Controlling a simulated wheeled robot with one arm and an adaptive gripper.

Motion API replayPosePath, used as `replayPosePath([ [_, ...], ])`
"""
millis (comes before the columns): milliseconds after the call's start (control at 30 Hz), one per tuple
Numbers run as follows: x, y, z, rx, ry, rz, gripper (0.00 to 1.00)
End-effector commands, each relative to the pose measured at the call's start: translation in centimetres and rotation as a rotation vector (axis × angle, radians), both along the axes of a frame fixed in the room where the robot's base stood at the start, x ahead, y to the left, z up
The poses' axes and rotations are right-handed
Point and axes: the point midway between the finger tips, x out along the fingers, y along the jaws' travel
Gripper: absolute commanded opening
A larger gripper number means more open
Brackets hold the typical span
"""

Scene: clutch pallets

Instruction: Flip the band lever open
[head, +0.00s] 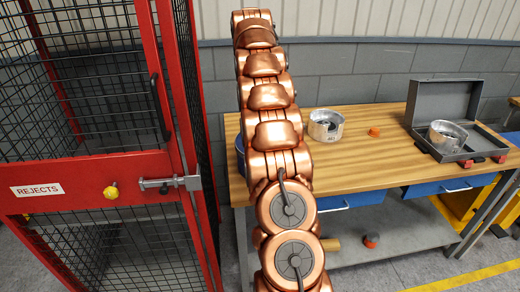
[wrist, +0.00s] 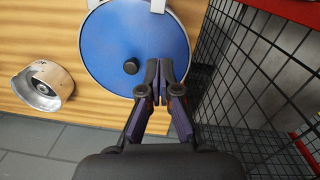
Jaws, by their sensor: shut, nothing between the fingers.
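A round blue lid (wrist: 125,35) with a pale band around its rim and a black knob (wrist: 130,67) shows in the wrist view. A pale piece (wrist: 157,5) sits at the lid's upper rim, cut off by the frame edge; I cannot tell whether it is the band lever. My gripper (wrist: 167,72) is shut and empty, its fingertips over the lid's right part in the picture; contact cannot be told. In the head view a sliver of the blue drum (head: 239,155) shows at the bench's left end, mostly hidden behind my arm.
The drum stands on a wooden workbench (head: 370,165). A metal clutch part (head: 325,125) stands on it, also in the wrist view (wrist: 43,88). An orange cap (head: 374,132) and an open grey case (head: 440,105) are farther right. A red mesh cage (head: 95,175) stands close on the left.

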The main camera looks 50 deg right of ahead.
Motion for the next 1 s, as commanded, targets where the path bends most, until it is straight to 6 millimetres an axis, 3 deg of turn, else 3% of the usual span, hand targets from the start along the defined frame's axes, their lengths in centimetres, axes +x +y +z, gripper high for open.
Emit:
replayPosePath([
  [233,-0.1,0.0,-0.6,0.0,0.001,0.0,0.0],
  [467,-0.2,0.0,-3.2,0.002,0.004,0.0,0.0],
  [1000,-0.5,0.0,-6.5,0.003,0.004,0.0,0.0],
])
